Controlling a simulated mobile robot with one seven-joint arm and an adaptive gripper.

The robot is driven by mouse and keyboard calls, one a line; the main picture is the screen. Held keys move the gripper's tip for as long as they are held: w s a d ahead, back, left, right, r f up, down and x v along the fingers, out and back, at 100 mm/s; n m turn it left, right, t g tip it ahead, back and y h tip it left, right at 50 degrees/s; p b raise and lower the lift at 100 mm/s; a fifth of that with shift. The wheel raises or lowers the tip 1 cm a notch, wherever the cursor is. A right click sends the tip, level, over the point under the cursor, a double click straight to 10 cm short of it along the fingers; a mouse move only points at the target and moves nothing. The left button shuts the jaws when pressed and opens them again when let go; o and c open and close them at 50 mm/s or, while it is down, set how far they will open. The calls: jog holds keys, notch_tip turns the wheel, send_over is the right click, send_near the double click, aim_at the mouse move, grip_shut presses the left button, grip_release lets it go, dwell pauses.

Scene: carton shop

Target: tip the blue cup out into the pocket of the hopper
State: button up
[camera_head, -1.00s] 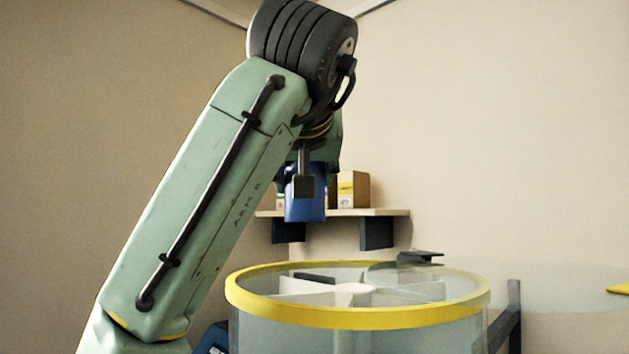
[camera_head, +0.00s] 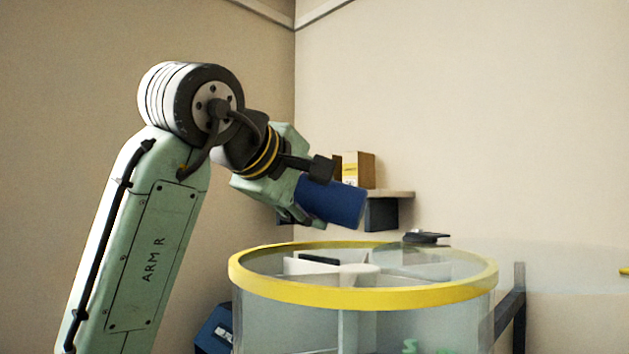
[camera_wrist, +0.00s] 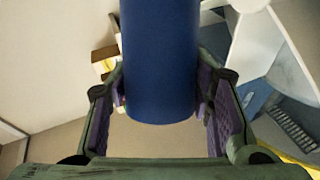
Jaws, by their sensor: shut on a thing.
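The blue cup (camera_head: 333,202) is held in my gripper (camera_head: 297,200) above the far left part of the hopper. It is tilted, lying nearly on its side, with its far end pointing right and a little down. In the wrist view the blue cup (camera_wrist: 160,60) sits between the two purple-padded fingers of my gripper (camera_wrist: 162,100). The inside of the cup is hidden. The hopper (camera_head: 365,293) is a clear round drum with a yellow rim, split by pale dividers into pockets. Small green pieces (camera_head: 410,346) show low in its front right part.
A wall shelf (camera_head: 390,194) with a cardboard box (camera_head: 358,169) stands behind the cup. A dark flat piece (camera_head: 426,238) sits at the hopper's back rim. A dark blue object (camera_head: 214,330) is left of the hopper. The space right of the cup is clear.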

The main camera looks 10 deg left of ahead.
jog(key=n, duration=0.1)
jog(key=f+n+h, duration=0.1)
jog(key=shift+a+f+n, duration=0.15)
jog(key=shift+a+n, duration=0.05)
jog(key=shift+n, duration=0.1)
jog(key=shift+f+n+t+h+b, duration=0.4)
jog(key=shift+n+h+b, duration=0.15)
jog(key=shift+b, duration=0.4)
jog(key=shift+a+n+t+h+b, duration=0.25)
jog(key=shift+n+t+h+b, duration=0.1)
jog(key=shift+n+b, duration=0.5)
jog(key=shift+a+r+n+t+h+b, duration=0.1)
jog(key=shift+a+n+t+h+b, duration=0.1)
jog(key=shift+n+b, duration=0.25)
jog(key=shift+a+r+n+t+h+b, duration=0.15)
jog(key=shift+n+h+b, duration=0.1)
jog(key=shift+n, duration=0.4)
jog(key=shift+f, duration=0.1)
